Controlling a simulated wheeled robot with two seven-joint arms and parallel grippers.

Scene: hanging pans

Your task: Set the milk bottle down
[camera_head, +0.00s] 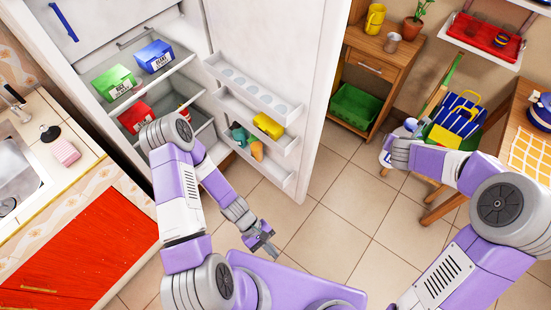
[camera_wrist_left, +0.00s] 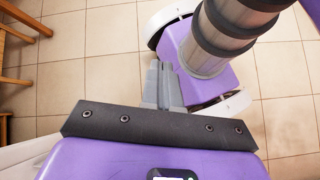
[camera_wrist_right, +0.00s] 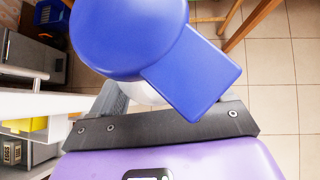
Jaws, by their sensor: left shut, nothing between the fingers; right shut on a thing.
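The milk bottle shows in the right wrist view as a large round blue top (camera_wrist_right: 130,35) with a flat blue tab, and a bit of white body below. My right gripper (camera_wrist_right: 135,97) is shut on it; the bottle hides most of the fingers. In the head view the bottle's blue top (camera_head: 411,124) shows just past my right wrist, with most of its body hidden. My left gripper (camera_head: 262,240) is shut and empty, low over the floor in front of the fridge; its closed fingers (camera_wrist_left: 162,80) also show in the left wrist view.
The fridge stands open, with green (camera_head: 113,83), blue (camera_head: 154,56) and red (camera_head: 135,117) boxes inside. Its open door (camera_head: 275,40) has shelves with a yellow item (camera_head: 268,125). A wooden table (camera_head: 520,125) with a checkered cloth and a striped bag (camera_head: 458,120) are at right.

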